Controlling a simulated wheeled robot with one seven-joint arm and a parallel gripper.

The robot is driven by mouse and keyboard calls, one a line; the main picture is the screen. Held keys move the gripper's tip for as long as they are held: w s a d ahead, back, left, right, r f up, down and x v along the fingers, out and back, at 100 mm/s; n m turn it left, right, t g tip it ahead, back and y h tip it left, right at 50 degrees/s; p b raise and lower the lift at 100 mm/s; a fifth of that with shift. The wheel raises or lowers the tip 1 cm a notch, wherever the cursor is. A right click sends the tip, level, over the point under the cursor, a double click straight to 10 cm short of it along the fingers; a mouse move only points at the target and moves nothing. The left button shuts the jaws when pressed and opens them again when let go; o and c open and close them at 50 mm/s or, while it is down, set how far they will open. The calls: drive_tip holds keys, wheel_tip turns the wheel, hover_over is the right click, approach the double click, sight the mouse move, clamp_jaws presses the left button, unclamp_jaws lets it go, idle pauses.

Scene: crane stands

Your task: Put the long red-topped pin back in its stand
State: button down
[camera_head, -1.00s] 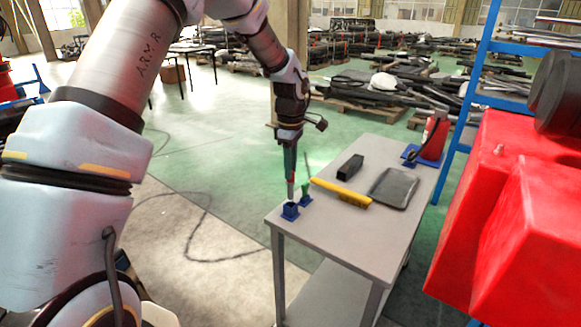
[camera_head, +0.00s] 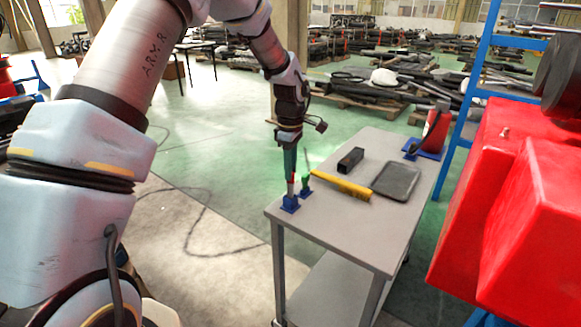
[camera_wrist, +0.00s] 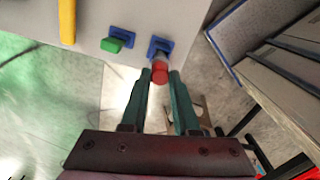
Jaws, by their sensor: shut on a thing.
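The long pin has a red top (camera_wrist: 159,74) and a grey shaft; the shaft also shows in the head view (camera_head: 291,188). My gripper (camera_head: 290,176) points down over the near left corner of the table and is shut on the pin's red top. In the wrist view the green fingertips (camera_wrist: 160,78) flank that top. The pin looks upright, its lower end meeting the small blue stand (camera_head: 290,204), also in the wrist view (camera_wrist: 151,44). I cannot tell how deep the end sits in it.
A green-topped piece (camera_head: 305,184) in another blue stand is close beside the pin. A yellow bar (camera_head: 341,189), black block (camera_head: 350,160), dark tray (camera_head: 396,181) and red object (camera_head: 434,135) are on the grey table (camera_head: 345,232). A large red body (camera_head: 520,210) fills the right.

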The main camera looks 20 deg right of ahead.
drive_tip(key=shift+f+b, duration=0.4)
drive_tip(key=shift+f, duration=0.3)
drive_tip(key=c, duration=0.6)
unclamp_jaws()
drive_tip(key=shift+r+p, duration=1.65)
drive_tip(key=shift+r, duration=0.85)
drive_tip(key=shift+r, duration=0.1)
